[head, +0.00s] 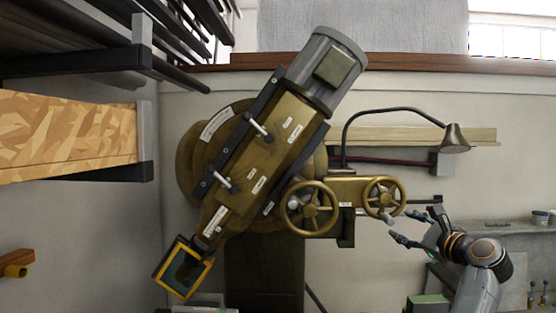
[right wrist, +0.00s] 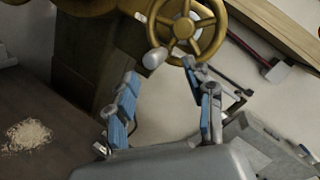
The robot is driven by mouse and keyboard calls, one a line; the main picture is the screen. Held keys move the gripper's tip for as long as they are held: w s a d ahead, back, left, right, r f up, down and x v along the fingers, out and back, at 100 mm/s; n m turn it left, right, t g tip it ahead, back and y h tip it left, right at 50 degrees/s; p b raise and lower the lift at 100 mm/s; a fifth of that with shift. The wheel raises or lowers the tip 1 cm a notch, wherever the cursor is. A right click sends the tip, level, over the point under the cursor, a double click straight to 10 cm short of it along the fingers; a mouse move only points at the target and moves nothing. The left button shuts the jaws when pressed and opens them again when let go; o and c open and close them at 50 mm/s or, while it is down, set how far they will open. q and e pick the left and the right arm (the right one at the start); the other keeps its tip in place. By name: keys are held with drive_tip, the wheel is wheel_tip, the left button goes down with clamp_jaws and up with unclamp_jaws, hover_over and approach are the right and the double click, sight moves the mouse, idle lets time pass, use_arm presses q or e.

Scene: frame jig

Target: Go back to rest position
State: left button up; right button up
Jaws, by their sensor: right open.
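My right gripper (head: 399,225) is at the right of the head view, its arm coming up from the lower right. Its two fingers are spread and point left, just below and beside the small brass handwheel (head: 383,197). In the right wrist view, the right gripper (right wrist: 161,70) shows two blue-padded fingers wide apart, with nothing held between them. A handwheel (right wrist: 185,28) with a grey knob (right wrist: 154,58) shows beyond the fingertips; I cannot tell the exact gap. My left gripper is in neither view.
A large brass machine (head: 262,150) with a grey motor (head: 328,72) fills the middle. A larger handwheel (head: 309,208) and a lamp (head: 454,138) are near the right arm. Wooden boards (head: 65,135) sit on a rack at left. A green box (head: 427,304) is below.

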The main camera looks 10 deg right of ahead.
drive_tip(key=shift+s+d, duration=0.1)
drive_tip(key=shift+s, duration=1.05)
